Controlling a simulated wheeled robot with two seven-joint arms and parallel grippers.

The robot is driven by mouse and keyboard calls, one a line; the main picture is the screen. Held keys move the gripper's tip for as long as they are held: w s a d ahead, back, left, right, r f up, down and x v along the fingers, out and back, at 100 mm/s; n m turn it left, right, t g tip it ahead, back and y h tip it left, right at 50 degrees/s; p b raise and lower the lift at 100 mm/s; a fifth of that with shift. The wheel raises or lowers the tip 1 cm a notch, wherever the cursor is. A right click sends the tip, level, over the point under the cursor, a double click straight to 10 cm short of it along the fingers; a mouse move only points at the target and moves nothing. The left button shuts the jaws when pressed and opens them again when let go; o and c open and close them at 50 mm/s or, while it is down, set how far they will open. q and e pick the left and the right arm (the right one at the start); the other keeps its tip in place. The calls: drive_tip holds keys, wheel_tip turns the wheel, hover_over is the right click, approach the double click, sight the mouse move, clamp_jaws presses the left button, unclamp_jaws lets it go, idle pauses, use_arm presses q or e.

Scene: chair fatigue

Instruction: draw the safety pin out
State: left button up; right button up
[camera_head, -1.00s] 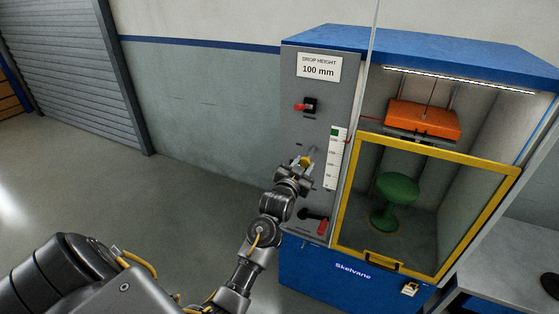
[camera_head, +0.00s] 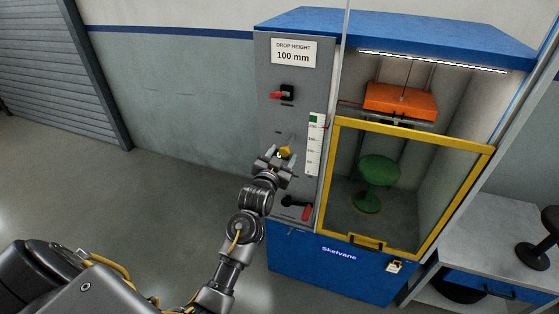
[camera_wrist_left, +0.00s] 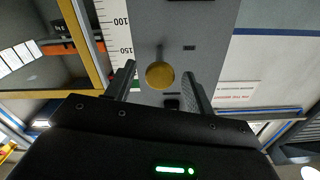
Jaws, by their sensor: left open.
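A round yellow knob (camera_head: 284,152) sits on the grey front panel (camera_head: 268,125) of the test machine. It also shows as a yellow disc (camera_wrist_left: 160,75) in the left wrist view. I cannot tell for certain whether it is the head of the safety pin; no pin shaft shows. My left gripper (camera_head: 279,158) is in front of the panel at this knob. In the wrist view its two open fingers (camera_wrist_left: 159,72) stand on either side of the disc, with visible gaps and nothing held. My right gripper is not in view.
A red-handled black switch (camera_head: 284,94) is above the knob. A black lever (camera_head: 292,202) with a red tag (camera_head: 306,212) is below it. The white scale (camera_head: 314,145) and yellow-framed door (camera_head: 327,175) are to the right. Floor to the left is clear.

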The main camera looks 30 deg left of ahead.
use_arm(q)
drive_tip(key=shift+s+d+f, duration=0.1)
drive_tip(key=shift+s+f, duration=0.05)
drive_tip(key=shift+s, duration=0.3)
drive_tip(key=s+d+b, duration=0.1)
drive_tip(key=s+b, duration=0.2)
drive_tip(key=s, duration=0.6)
drive_tip(key=shift+s+d, duration=0.25)
drive_tip(key=shift+s, duration=0.15)
drive_tip(key=shift+r, duration=0.25)
